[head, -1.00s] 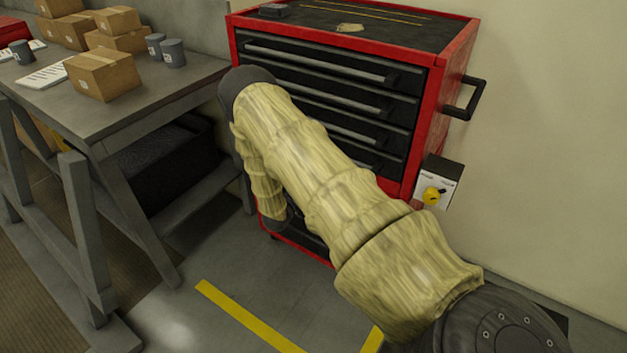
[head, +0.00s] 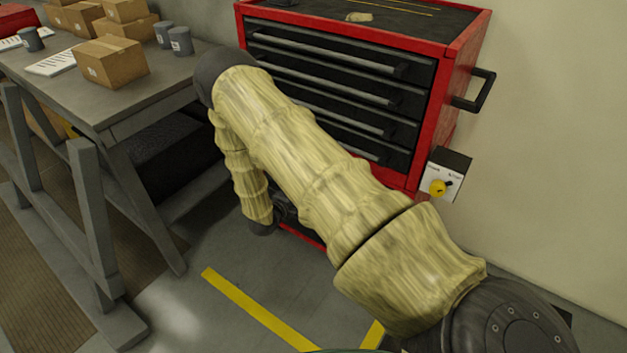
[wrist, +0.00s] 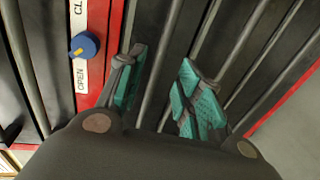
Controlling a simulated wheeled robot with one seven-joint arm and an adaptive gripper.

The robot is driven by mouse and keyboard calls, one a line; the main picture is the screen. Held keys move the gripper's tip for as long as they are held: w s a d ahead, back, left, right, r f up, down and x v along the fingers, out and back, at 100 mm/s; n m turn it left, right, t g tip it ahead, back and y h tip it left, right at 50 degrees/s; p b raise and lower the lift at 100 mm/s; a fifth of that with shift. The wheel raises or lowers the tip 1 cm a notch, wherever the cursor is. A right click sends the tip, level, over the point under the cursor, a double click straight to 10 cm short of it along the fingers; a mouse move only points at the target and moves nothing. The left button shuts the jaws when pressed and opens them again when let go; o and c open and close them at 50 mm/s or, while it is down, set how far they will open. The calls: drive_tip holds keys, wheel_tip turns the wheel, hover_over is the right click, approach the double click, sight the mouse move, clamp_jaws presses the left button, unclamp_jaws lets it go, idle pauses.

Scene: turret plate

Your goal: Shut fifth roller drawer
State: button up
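The red roller cabinet (head: 461,110) has black drawer fronts with long grey handles; the upper drawers (head: 340,67) look flush in the head view. My arm covers the lower drawers there, so I cannot tell how far the fifth one stands out. In the wrist view, dark drawer fronts and handle bars (wrist: 188,30) run steeply across the picture. My gripper (wrist: 160,75) has its two teal-padded fingers apart, in front of these fronts. Nothing is clearly held. I cannot tell whether the fingers touch a drawer or handle. The head view hides the gripper behind my arm.
A blue knob (wrist: 84,45) with an OPEN label sits on a red strip left of my fingers. A grey workbench (head: 165,92) with boxes and cups stands left of the cabinet. A yellow knob box (head: 447,176) and side handle (head: 486,92) are at right. Floor in front is clear.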

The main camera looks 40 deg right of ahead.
drive_tip(key=shift+v, duration=1.5)
drive_tip(key=s+a+f+t+y+p, duration=0.1)
drive_tip(key=s+a+f+y, duration=0.95)
drive_tip(key=s+a, duration=0.4)
drive_tip(key=s+a+m+g+y, duration=0.1)
drive_tip(key=s+a, duration=0.2)
drive_tip(key=s, duration=0.5)
drive_tip(key=s+a+m+g+y, duration=0.1)
drive_tip(key=s+a, duration=0.3)
drive_tip(key=s, duration=0.4)
drive_tip(key=s+a+r+m+g+y, duration=0.1)
drive_tip(key=s+a+g+y, duration=0.2)
drive_tip(key=s, duration=0.5)
drive_tip(key=shift+a, duration=0.4)
